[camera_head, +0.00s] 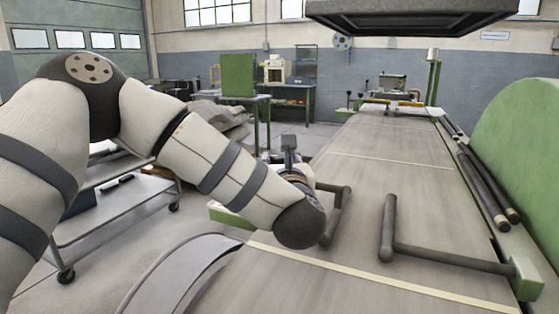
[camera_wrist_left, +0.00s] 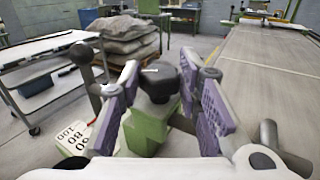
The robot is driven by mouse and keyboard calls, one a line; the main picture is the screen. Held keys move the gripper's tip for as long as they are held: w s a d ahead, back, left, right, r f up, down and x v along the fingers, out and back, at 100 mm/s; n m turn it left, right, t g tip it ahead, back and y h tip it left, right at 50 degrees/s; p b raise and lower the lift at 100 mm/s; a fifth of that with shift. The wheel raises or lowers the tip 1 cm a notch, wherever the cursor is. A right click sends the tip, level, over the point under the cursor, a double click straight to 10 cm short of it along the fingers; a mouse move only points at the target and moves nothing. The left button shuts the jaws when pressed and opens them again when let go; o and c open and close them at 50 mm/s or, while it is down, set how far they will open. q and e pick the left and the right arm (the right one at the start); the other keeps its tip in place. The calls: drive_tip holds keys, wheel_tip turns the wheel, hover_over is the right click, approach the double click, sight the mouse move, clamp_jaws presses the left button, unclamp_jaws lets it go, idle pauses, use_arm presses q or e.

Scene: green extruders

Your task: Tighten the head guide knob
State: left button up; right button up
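The head guide knob (camera_wrist_left: 160,82) appears as a dark rounded knob on top of a green block (camera_wrist_left: 148,128) in the left wrist view. My left gripper (camera_wrist_left: 160,68) is open, with its purple-padded fingers spread to the left and right of the knob. The gaps between pads and knob look small, and I cannot tell whether they touch. In the head view my left wrist (camera_head: 300,222) reaches over the machine's near left edge and hides most of the gripper and the knob. My right gripper is in neither view.
The long machine bed (camera_head: 385,170) extends away on the right. A dark L-shaped bar (camera_head: 440,255) stands on it, with another bar (camera_head: 338,212) beside my wrist. A grey cart (camera_head: 120,205) stands at left. In the wrist view a dark lever (camera_wrist_left: 82,60) rises left of the gripper.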

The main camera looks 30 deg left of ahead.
use_arm(q)
drive_tip(key=shift+c, duration=0.3)
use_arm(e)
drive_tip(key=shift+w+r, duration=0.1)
use_arm(q)
drive_tip(key=shift+s+a+r+m+t+h, duration=0.1)
drive_tip(key=shift+s+r+m+t+h, duration=0.1)
drive_tip(key=shift+m+t+h, duration=0.25)
drive_tip(key=shift+a+m+t+h+p, duration=0.1)
drive_tip(key=shift+m+t+h+p, duration=0.25)
drive_tip(key=shift+m+h+p, duration=0.45)
drive_tip(key=h, duration=0.1)
drive_tip(key=m+t+h, duration=0.1)
drive_tip(key=h, duration=0.1)
drive_tip(key=shift+a+m, duration=0.15)
drive_tip(key=shift+m, duration=0.1)
drive_tip(key=shift+f+m+h, duration=0.2)
drive_tip(key=shift+m+h, duration=0.6)
drive_tip(key=shift+h, duration=0.55)
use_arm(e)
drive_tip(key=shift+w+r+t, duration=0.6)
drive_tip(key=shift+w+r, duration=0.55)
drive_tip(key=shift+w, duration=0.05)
use_arm(q)
drive_tip(key=shift+m+h, duration=0.3)
drive_tip(key=shift+h, duration=0.2)
drive_tip(key=o, duration=1.2)
drive_tip(key=shift+c, duration=0.2)
